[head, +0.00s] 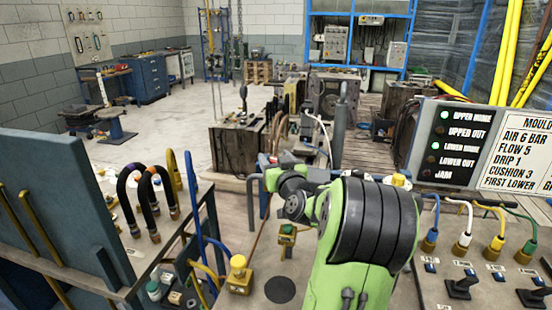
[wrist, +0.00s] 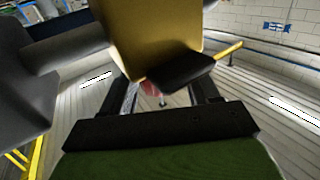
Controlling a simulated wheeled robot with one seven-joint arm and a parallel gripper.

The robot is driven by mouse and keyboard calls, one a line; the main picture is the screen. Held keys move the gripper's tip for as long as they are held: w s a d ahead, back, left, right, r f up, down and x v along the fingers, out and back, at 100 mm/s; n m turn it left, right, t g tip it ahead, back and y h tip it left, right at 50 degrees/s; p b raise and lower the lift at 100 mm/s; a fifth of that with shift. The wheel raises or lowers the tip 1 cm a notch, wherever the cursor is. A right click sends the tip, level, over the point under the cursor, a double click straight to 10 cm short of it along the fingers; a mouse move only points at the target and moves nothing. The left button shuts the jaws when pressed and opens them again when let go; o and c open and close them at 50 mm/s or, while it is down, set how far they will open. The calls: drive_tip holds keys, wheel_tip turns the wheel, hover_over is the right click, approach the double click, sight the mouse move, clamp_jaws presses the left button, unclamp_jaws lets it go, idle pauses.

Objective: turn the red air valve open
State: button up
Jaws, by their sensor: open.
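My gripper (wrist: 164,88) shows in the wrist view with its two dark fingers apart. A small red piece (wrist: 150,88) shows between the fingers, mostly hidden behind a large yellow block (wrist: 155,35) and its black lower part. It may be the red air valve, but too little shows to be sure, and I cannot tell whether it touches the fingers. I cannot make out the red valve in that view.
A yellow-topped button box (head: 238,275) and a smaller yellow box (head: 287,237) stand beside my arm. A panel with levers (head: 464,284) and coloured hoses is at the right, below a lamp board (head: 464,145). A blue-grey plate (head: 60,200) with hoses stands left. Open floor lies behind.

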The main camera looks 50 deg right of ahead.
drive_tip(key=shift+c, duration=0.2)
drive_tip(key=c, duration=0.9)
drive_tip(key=b, duration=0.1)
drive_tip(key=n+t+y+b, duration=0.1)
drive_tip(key=b, duration=0.1)
drive_tip(key=shift+s+d+f+y, duration=0.1)
drive_tip(key=shift+f+y, duration=0.15)
drive_tip(key=shift+y, duration=0.05)
drive_tip(key=shift+r+n+t+y+b, duration=0.25)
drive_tip(key=shift+n+t+y+b, duration=0.4)
drive_tip(key=shift+n+y, duration=0.5)
drive_tip(key=o, duration=0.9)
drive_tip(key=shift+o, duration=0.2)
